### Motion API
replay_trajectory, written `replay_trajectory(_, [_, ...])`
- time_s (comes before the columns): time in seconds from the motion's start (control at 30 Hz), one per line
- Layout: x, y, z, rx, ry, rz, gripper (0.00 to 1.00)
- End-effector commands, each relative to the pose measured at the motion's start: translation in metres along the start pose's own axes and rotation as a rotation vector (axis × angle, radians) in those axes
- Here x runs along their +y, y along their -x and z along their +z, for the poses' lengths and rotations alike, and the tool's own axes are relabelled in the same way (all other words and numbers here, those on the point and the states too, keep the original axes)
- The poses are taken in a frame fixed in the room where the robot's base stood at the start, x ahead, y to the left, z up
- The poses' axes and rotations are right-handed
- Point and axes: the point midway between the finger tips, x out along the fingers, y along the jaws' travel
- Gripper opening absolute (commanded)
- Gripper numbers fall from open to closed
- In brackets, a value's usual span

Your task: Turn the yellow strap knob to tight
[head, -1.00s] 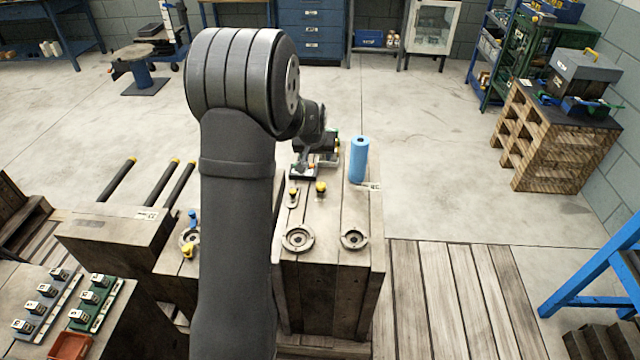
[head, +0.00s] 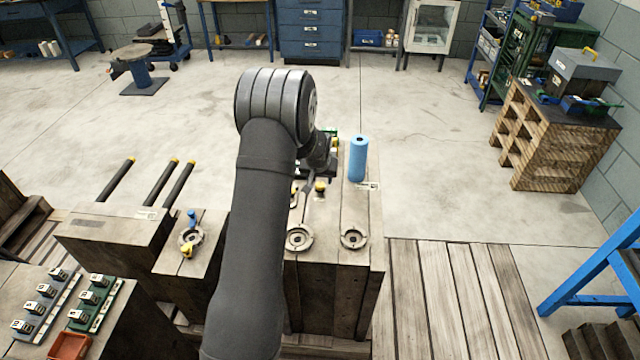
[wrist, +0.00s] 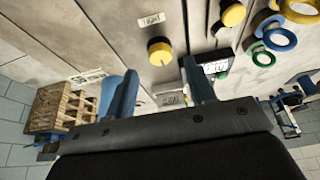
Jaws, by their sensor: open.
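A round yellow knob (wrist: 160,52) sits on the wooden surface in the wrist view, with a label reading TIGHT (wrist: 152,20) above it and another label (wrist: 172,100) below it, its words unclear. In the head view a yellow knob (head: 320,187) stands on the wooden block right of my arm. My gripper (wrist: 160,84) is open and empty. Its two fingers are apart, and the knob appears beyond the gap between them, not visibly touched. In the head view my arm hides most of the gripper. A second yellow knob (wrist: 233,14) lies to the right in the wrist view.
A blue roll (head: 358,158) stands upright right of the knob. Round metal fittings (head: 299,238) sit on the near part of the block. Another yellow part (head: 187,250) is left of my arm.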

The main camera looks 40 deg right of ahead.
Motion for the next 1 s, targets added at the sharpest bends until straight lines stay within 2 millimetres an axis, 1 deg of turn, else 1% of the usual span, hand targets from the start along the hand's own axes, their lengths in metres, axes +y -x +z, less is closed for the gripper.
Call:
replay_trajectory(0.03, [0.000, -0.009, 0.001, -0.002, 0.000, 0.000, 0.50])
replay_trajectory(0.1, [0.000, -0.019, 0.001, -0.001, 0.000, 0.000, 0.50])
replay_trajectory(0.3, [0.000, -0.038, 0.000, 0.000, 0.000, 0.000, 0.50])
replay_trajectory(0.43, [0.000, -0.042, 0.000, 0.001, 0.000, 0.000, 0.50])
replay_trajectory(0.7, [0.000, -0.043, 0.000, 0.001, 0.000, 0.000, 0.50])
replay_trajectory(0.77, [0.000, -0.043, 0.000, 0.001, 0.000, 0.000, 0.38])
replay_trajectory(0.9, [0.000, -0.043, 0.000, 0.001, 0.000, 0.000, 0.11])
replay_trajectory(0.93, [0.000, -0.043, 0.000, 0.001, 0.000, 0.000, 0.06])
replay_trajectory(1.0, [0.000, -0.043, 0.000, 0.001, 0.000, 0.000, 0.06])
